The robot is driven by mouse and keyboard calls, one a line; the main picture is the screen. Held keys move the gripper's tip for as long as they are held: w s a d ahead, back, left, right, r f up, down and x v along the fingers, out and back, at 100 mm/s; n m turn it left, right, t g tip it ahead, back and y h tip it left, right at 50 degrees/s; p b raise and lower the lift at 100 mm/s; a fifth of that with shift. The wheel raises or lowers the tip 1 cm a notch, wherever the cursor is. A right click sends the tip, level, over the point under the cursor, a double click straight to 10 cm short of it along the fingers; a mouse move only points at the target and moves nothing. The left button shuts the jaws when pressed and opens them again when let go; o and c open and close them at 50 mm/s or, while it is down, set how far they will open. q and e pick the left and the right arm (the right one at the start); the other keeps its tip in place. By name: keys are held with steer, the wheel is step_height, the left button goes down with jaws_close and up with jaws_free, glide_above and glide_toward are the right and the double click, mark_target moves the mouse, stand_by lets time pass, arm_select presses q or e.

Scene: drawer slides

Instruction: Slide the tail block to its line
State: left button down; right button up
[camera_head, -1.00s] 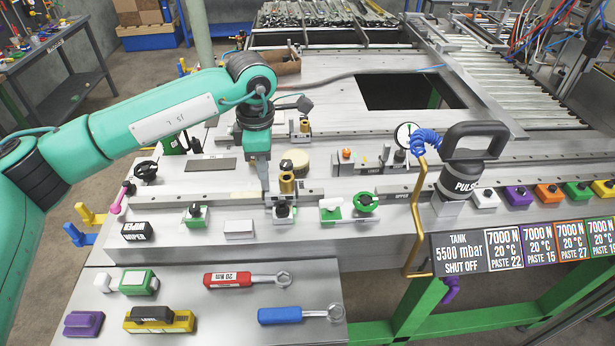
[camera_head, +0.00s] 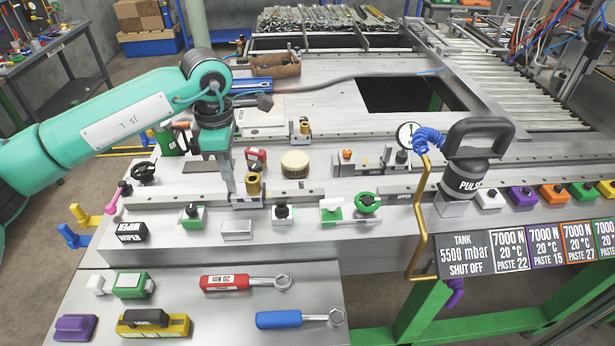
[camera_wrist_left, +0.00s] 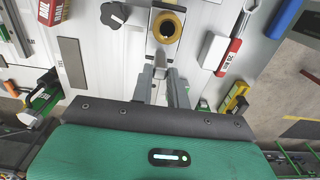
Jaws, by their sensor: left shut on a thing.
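A small metal block with a brass cylinder (camera_head: 253,185) on top sits on the front rail (camera_head: 310,192); I take it to be the tail block. In the left wrist view its brass top (camera_wrist_left: 167,27) shows just beyond my fingers. My left gripper (camera_head: 230,190) reaches down to it from the left and is shut on it; the fingers (camera_wrist_left: 165,88) partly hide the grip. A similar brass-topped block (camera_head: 304,127) stands on the rear rail. I cannot make out the target line. My right gripper is not in view.
A black knob on a metal base (camera_head: 282,211) and a green clamp (camera_head: 335,209) stand in front of the rail. A pump with a black handle (camera_head: 465,175) stands to the right.

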arm_select(q)
steer(key=c, duration=1.5)
jaws_free()
steer(key=shift+a, duration=0.25)
steer(key=shift+r+p, duration=0.85)
steer(key=shift+r, duration=2.2)
steer(key=shift+r, duration=0.1)
